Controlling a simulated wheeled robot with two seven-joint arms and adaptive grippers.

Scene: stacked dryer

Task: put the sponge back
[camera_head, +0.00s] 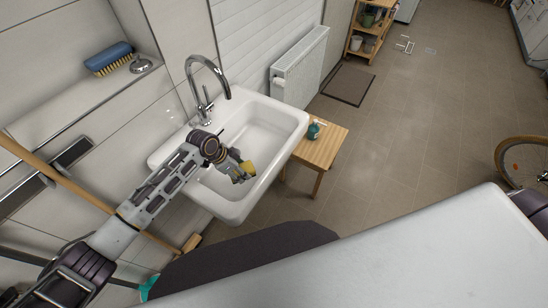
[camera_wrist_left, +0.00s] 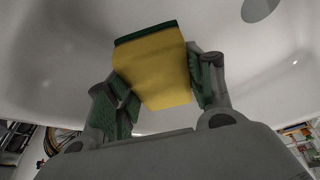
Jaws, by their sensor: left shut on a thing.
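A yellow sponge with a dark green side shows large in the left wrist view, the sponge (camera_wrist_left: 160,72) being between the two fingers of my left gripper (camera_wrist_left: 158,88). My left gripper is shut on it. In the head view the left gripper (camera_head: 240,174) is over the front part of the white sink (camera_head: 270,138), with the yellow sponge (camera_head: 247,167) at its fingertips. The sink basin looks empty below. My right gripper is not in view.
A chrome faucet (camera_head: 207,88) stands at the sink's back. A blue brush (camera_head: 108,58) lies on the ledge at upper left. Open tiled floor lies beyond.

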